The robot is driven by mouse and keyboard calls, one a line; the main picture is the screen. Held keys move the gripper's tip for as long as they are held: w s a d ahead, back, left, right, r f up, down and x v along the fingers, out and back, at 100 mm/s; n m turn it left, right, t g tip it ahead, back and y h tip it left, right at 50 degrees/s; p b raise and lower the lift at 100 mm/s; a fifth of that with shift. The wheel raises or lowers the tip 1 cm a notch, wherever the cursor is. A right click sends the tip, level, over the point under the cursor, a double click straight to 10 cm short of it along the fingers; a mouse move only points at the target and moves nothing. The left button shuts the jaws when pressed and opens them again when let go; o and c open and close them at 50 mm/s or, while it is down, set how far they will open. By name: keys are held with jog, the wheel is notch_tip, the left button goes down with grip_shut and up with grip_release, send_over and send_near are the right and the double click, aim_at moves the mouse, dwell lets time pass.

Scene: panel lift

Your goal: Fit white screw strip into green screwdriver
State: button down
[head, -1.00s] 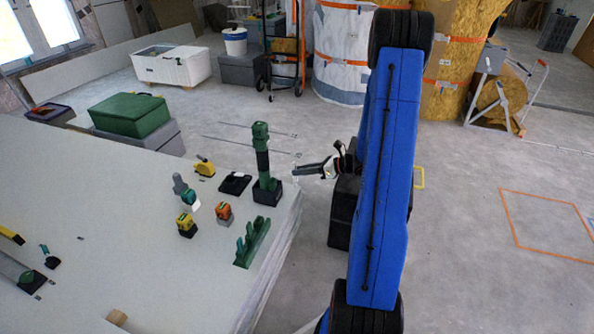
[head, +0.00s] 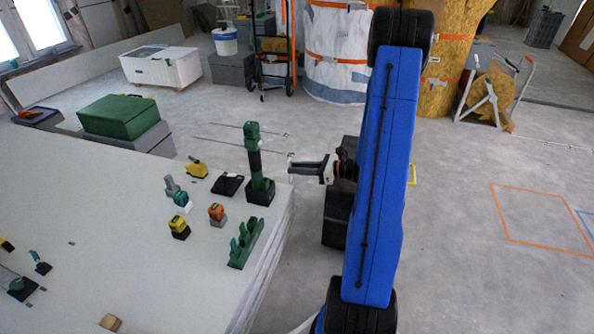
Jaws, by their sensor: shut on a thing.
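The green screwdriver (head: 254,138) stands upright in a dark holder (head: 261,193) near the right edge of the pale panel-like table. My gripper (head: 294,168) is to the right of the screwdriver, pointing left at it with a clear gap between them. It is shut on a thin, pale thing at its tip, which looks like the white screw strip (head: 290,161). The strip is very small here, and its exact tilt is hard to tell. It is apart from the screwdriver. My blue arm link hides part of the area behind my gripper.
On the table (head: 120,230) a black tray (head: 228,185), a yellow tool (head: 196,169), small cordless tools and a green rack (head: 245,245) stand left of and in front of the screwdriver. A green case (head: 119,116) sits behind. The floor at right is open.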

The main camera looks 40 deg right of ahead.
jog(key=r+x, duration=0.2)
jog(key=x, duration=0.8)
jog(key=shift+w+a+f, duration=0.3)
jog(key=shift+a+f, duration=0.05)
jog(key=shift+a, duration=0.1)
dwell(0.4)
jog(key=shift+f, duration=3.6)
dwell(1.5)
